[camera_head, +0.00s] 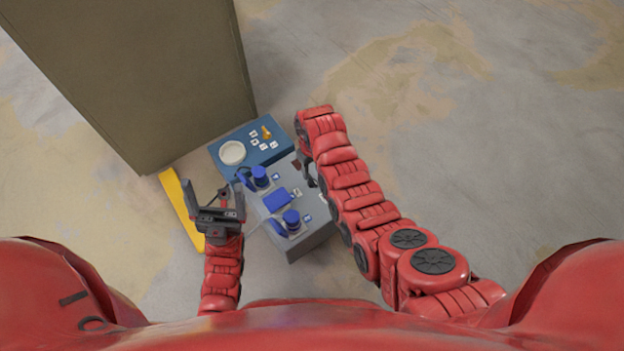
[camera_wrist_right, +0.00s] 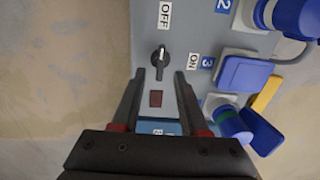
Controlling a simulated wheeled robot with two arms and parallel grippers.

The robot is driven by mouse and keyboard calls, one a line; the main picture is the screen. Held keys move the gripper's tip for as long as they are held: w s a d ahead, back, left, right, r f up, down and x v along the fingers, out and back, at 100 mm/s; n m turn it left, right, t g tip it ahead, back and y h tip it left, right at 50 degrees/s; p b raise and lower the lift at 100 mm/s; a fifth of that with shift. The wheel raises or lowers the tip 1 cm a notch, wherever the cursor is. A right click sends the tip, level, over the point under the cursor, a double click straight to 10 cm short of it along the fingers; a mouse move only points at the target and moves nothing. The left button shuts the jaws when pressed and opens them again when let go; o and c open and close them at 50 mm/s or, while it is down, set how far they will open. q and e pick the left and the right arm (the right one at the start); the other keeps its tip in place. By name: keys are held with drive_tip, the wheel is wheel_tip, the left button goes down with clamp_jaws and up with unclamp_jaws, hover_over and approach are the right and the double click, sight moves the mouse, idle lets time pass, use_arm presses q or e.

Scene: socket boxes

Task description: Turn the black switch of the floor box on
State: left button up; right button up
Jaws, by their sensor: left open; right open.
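The grey floor box (camera_head: 309,235) stands on the floor in the middle of the head view, with blue sockets and plugs on it. Its black switch (camera_wrist_right: 161,60) shows in the right wrist view, between an OFF label (camera_wrist_right: 164,15) and an ON label (camera_wrist_right: 193,61). The switch handle lies along the picture's vertical, in line with OFF. My right gripper (camera_wrist_right: 158,78) is open, its fingertips just below the switch in the wrist view, on either side of its line; contact cannot be told. My left gripper (camera_head: 212,192) is open and empty, left of the box.
A blue panel (camera_head: 225,164) with a round white part and small labels adjoins the box's far end. A tall olive cabinet (camera_head: 150,80) stands behind it. A yellow bar (camera_head: 181,207) lies left of the box. The floor at right is clear.

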sight(312, 179)
wheel_tip(312, 179, down, 4)
drive_tip(key=shift+s+f+b, duration=0.1)
drive_tip(key=shift+f+b, duration=0.1)
drive_tip(key=shift+b, duration=0.4)
clamp_jaws()
